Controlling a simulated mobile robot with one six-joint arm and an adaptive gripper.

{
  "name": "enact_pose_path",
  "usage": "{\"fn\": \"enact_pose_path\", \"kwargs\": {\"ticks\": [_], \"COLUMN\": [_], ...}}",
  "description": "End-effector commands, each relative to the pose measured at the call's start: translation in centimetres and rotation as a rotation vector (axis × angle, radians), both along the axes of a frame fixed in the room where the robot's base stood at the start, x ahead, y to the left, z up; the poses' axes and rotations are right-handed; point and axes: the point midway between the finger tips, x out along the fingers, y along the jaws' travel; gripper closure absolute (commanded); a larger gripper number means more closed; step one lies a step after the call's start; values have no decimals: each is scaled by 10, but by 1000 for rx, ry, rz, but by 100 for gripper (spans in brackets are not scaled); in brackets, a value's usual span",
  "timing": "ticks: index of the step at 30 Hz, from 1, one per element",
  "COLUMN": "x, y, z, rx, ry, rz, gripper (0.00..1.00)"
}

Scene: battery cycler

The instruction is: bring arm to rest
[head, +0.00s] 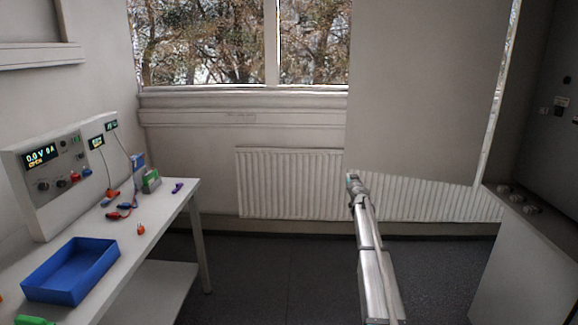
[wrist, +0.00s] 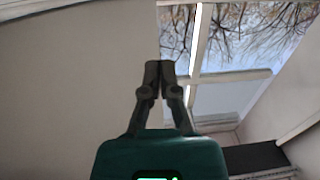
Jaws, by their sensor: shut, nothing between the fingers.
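My arm reaches forward over open floor in the head view, to the right of the bench, in front of the radiator. Its far end (head: 353,184) is small there, and the fingers cannot be made out. In the wrist view my gripper (wrist: 160,66) is shut, its two dark fingertips together with nothing between them. Behind it are a plain wall and a window (wrist: 232,38). The gripper touches nothing that I can see.
A white bench (head: 150,243) at left bears a cycler panel (head: 60,176), a blue tray (head: 72,270), clips and small coloured parts. A radiator (head: 290,183) is under the window. A grey cabinet (head: 530,262) stands at right. The floor (head: 270,275) between is clear.

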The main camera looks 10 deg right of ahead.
Motion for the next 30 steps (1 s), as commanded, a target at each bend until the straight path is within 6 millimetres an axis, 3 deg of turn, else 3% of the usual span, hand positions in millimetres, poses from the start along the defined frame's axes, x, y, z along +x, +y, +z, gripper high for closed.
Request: {"fn": "enact_pose_path", "kwargs": {"ticks": [4,7,14,21,26,30], "x": [-5,-14,-57,-132,-194,-256], "y": [11,32,117,218,272,307], "z": [0,-1,-11,-42,-69,-95], "rx": [1,1,19,56,86,109], "ry": [4,13,90,293,485,680], "rz": [25,70,266,492,593,634], "gripper": [100,100,100,100,100,100]}}
